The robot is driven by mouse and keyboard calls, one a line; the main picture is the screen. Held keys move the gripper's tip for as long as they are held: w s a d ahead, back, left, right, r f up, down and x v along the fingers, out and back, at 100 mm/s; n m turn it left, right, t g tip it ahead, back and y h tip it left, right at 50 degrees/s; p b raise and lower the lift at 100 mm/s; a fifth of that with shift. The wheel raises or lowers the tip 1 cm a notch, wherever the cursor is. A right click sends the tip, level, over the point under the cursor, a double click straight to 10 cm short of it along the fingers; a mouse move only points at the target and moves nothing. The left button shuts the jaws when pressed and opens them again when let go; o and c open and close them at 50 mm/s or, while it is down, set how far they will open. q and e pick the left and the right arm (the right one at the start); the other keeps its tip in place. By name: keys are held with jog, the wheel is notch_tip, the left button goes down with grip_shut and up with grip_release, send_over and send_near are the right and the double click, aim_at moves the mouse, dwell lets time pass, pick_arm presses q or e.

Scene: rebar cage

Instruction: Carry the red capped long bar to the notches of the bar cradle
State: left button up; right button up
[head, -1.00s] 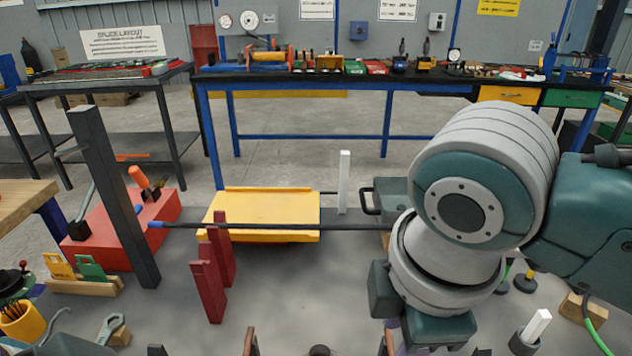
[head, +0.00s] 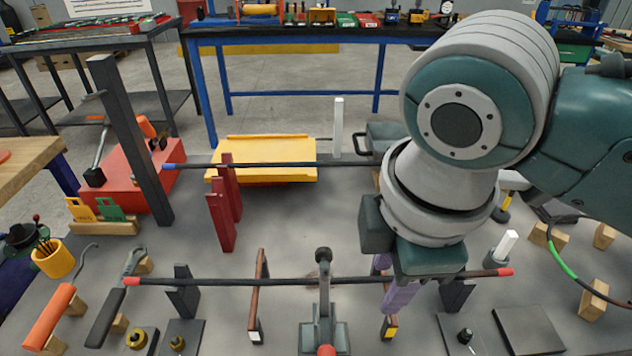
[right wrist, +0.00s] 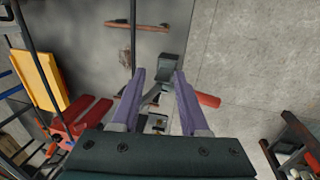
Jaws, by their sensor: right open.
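The red capped long bar (head: 230,282) is dark with red ends and lies crosswise in the front of the head view, over dark posts (head: 184,292). My right gripper (head: 393,283) has purple fingers and is at the bar's right part, pointing down. The right wrist view shows its fingers (right wrist: 160,105) apart, with nothing clearly gripped. I cannot tell whether the bar lies between them. Two red notched posts (head: 222,222) stand behind, beside a second dark bar (head: 270,164) with a blue end; I cannot tell whether these posts are the bar cradle. My left gripper is not in view.
A toggle clamp (head: 323,335) stands at the bar's middle. A yellow tray (head: 265,148) and a red box (head: 125,172) are behind. A tall dark post (head: 135,145) rises at left. Hand tools and a yellow cup (head: 53,260) are at front left. Wooden blocks (head: 592,298) lie at right.

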notch_tip(320, 180, up, 11)
jog(key=s, duration=0.2)
jog(key=shift+f, duration=0.1)
